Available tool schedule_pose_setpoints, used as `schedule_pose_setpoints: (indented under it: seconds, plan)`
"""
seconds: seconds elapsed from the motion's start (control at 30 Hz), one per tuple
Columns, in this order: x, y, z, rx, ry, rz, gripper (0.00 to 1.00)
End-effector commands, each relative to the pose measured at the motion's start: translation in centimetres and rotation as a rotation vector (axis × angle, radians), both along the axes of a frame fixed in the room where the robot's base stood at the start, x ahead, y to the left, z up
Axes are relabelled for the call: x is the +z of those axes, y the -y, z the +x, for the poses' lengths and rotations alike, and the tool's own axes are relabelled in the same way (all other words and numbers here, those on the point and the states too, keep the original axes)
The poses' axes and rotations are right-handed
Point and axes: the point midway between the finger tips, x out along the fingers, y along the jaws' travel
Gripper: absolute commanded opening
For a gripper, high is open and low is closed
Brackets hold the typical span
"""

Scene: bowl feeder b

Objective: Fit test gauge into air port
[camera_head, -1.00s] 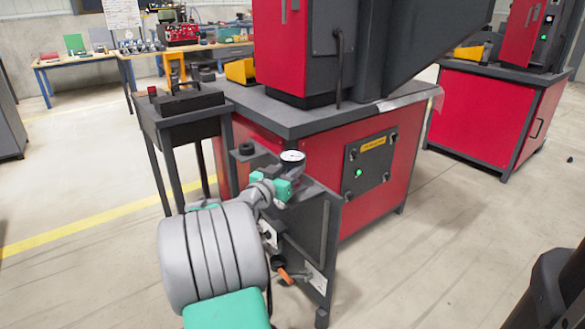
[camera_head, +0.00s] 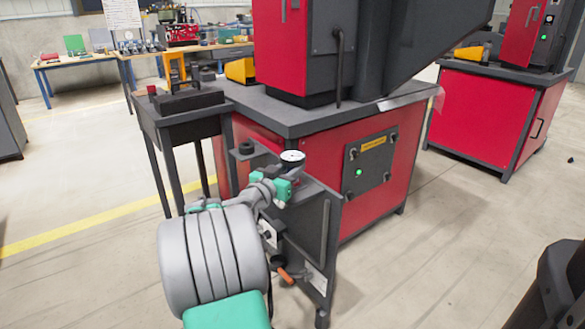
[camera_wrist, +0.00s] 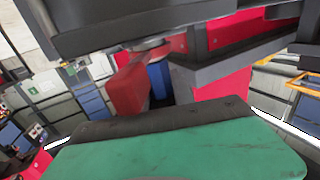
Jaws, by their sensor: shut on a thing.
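The test gauge (camera_head: 292,156) has a round white dial facing up and a reddish part under it. My gripper (camera_head: 285,186), with teal parts, is at the gauge's lower part and is shut on it. Both are over the top of a dark grey stand at the near side of the red machine. The air port cannot be made out; the gripper and gauge cover that part of the stand. In the wrist view, my green gripper body fills the bottom, and the gauge cannot be told clearly there.
The dark stand (camera_head: 310,225) carries an orange-handled lever (camera_head: 285,275) and a black knob (camera_head: 246,147) on top. Behind is the red machine (camera_head: 400,165) with a control panel (camera_head: 369,165). A small dark table (camera_head: 180,105) stands left.

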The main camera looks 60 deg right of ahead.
Motion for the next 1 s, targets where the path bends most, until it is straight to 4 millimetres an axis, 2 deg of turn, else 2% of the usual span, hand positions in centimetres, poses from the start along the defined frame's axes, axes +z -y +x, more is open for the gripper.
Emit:
schedule_pose_setpoints:
  seconds: [1.0]
  plan:
    - [-0.64, -0.02, 0.00, 0.000, -0.002, 0.004, 0.00]
